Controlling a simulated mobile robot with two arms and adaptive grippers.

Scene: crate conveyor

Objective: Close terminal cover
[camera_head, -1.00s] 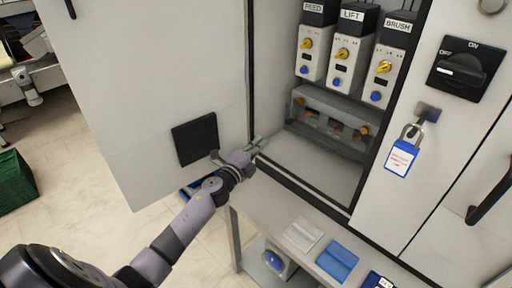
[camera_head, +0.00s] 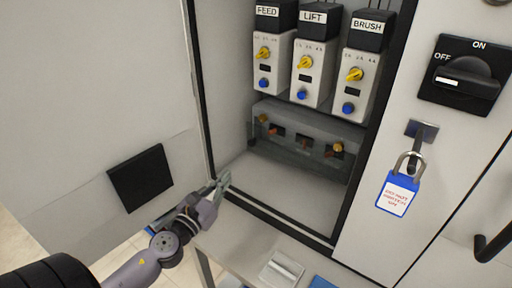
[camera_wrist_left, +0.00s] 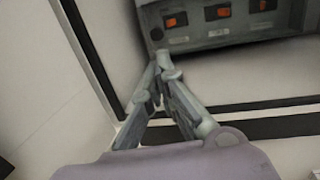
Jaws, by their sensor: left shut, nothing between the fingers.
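The terminal cover (camera_head: 318,150) is a clear, greyish strip low in the open cabinet, over a row of terminals with copper and yellow parts. From the head I cannot tell whether it is fully seated. In the left wrist view the terminal block (camera_wrist_left: 215,22) shows orange parts in dark windows at the top. My left gripper (camera_head: 222,184) is shut and empty at the cabinet's lower left opening edge, left of and below the cover, apart from it. It also shows in the left wrist view (camera_wrist_left: 158,68). My right gripper is not in view.
Three modules marked FEED (camera_head: 272,62), LIFT (camera_head: 313,70) and BRUSH (camera_head: 355,85) sit above the cover. The open cabinet door (camera_head: 90,90) stands left. A blue padlock (camera_head: 397,193) and a black switch (camera_head: 463,75) are right. The cabinet floor (camera_head: 285,190) is bare.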

